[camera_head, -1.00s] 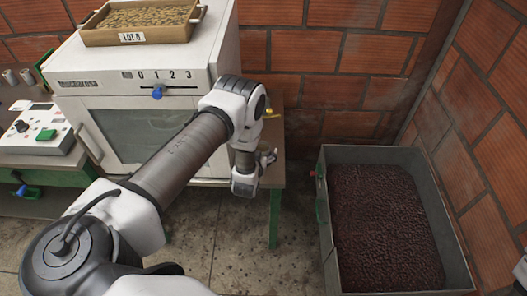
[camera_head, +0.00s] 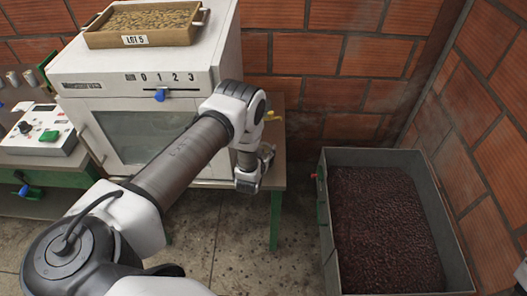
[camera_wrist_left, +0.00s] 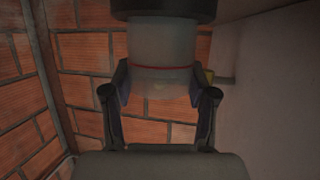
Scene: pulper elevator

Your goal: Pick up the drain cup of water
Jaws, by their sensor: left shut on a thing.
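The drain cup (camera_wrist_left: 160,75) shows in the left wrist view as a pale, cloudy vessel with a thin red line around it and a dark part above. My left gripper (camera_wrist_left: 160,92) has a finger on each side of it and is shut on it. In the head view my left gripper (camera_head: 267,157) is at the right side of the white machine, mostly hidden behind my wrist. The cup cannot be made out clearly there, and its water level cannot be told.
The white machine (camera_head: 75,110) carries a wooden tray of beans (camera_head: 135,40) marked LOT 5. A control box (camera_head: 40,135) stands at left. A grey bin (camera_head: 327,240) of dark beans stands on the floor at right. Brick walls close the back and right.

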